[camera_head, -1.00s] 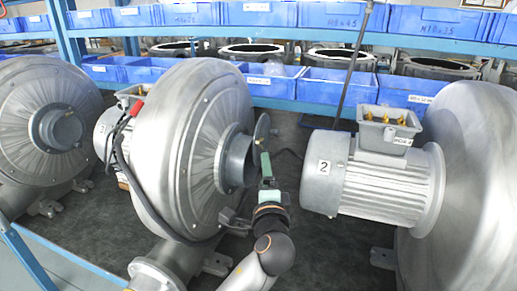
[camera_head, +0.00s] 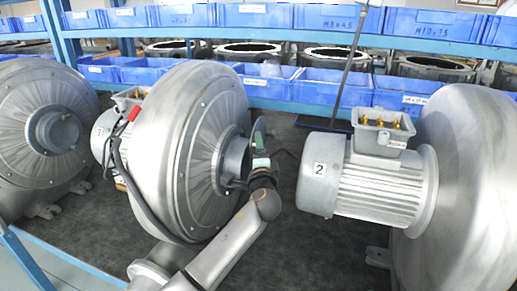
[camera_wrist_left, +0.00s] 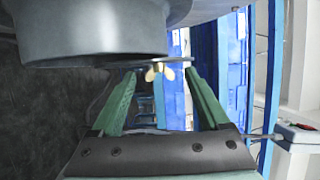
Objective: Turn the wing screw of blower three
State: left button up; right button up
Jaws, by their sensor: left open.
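Blower three (camera_head: 182,140) is the middle grey blower, with a short round outlet pipe (camera_head: 238,160) facing right. Its thin cover plate (camera_head: 259,132) stands at the pipe mouth. In the left wrist view the pipe (camera_wrist_left: 95,35) fills the top, with the plate's edge below it. The small brass wing screw (camera_wrist_left: 158,70) shows just below that edge. My left gripper (camera_wrist_left: 160,77) is open, its two green fingers on either side of the screw, with gaps on both sides. In the head view my left gripper (camera_head: 262,163) is partly hidden at the plate. The screw cannot be made out there. My right gripper is not in view.
Blower two's motor (camera_head: 360,182) stands to the right, with dark bench top (camera_head: 290,235) between. Another blower (camera_head: 45,130) stands at the left. A blue rack with blue bins (camera_head: 275,88) runs behind. A black cable (camera_head: 140,200) hangs along blower three.

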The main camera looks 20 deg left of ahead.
pick_arm(q)
jog(key=shift+w+a, duration=0.1)
jog(key=shift+w, duration=0.05)
grip_shut()
dwell(0.6)
